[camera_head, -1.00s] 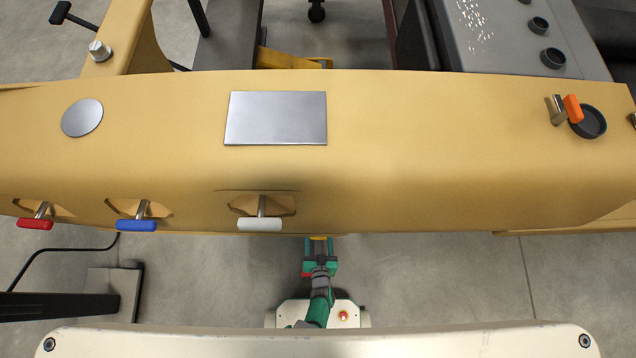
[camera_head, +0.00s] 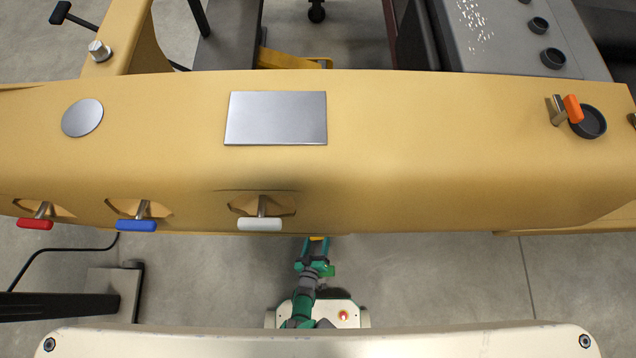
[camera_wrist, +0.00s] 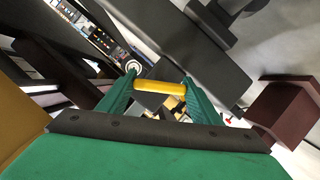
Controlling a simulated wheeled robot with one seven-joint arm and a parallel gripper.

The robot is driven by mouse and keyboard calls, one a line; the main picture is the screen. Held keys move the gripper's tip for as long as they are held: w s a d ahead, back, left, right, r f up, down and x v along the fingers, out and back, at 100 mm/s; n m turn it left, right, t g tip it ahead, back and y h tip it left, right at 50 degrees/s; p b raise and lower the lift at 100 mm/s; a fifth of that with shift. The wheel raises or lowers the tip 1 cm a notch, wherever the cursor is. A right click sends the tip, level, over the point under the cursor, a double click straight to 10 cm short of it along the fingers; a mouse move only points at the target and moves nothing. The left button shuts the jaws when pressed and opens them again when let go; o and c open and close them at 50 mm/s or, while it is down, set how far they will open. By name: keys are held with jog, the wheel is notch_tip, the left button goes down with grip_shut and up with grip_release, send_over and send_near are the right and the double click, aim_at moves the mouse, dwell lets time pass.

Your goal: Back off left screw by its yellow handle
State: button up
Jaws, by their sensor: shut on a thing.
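The yellow handle (camera_wrist: 160,87) is a short, rounded bar in the wrist view. It spans the gap between the two green fingers of my gripper (camera_wrist: 160,90), one fingertip at each end. In the head view my gripper (camera_head: 315,245) is below the front edge of the tan body (camera_head: 430,150), right of the white handle.
Red (camera_head: 35,225), blue (camera_head: 136,226) and white (camera_head: 260,225) T-handles stick out along the front edge, left of my gripper. An orange handle (camera_head: 573,109) stands by a dark round cup (camera_head: 591,122) at the right. The floor right of my arm is clear.

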jog(key=shift+n, duration=0.3)
dwell(0.4)
jog(key=o, duration=1.1)
jog(key=shift+c, duration=0.2)
jog(key=shift+a, duration=0.1)
jog(key=v, duration=1.1)
jog(key=shift+f, duration=0.15)
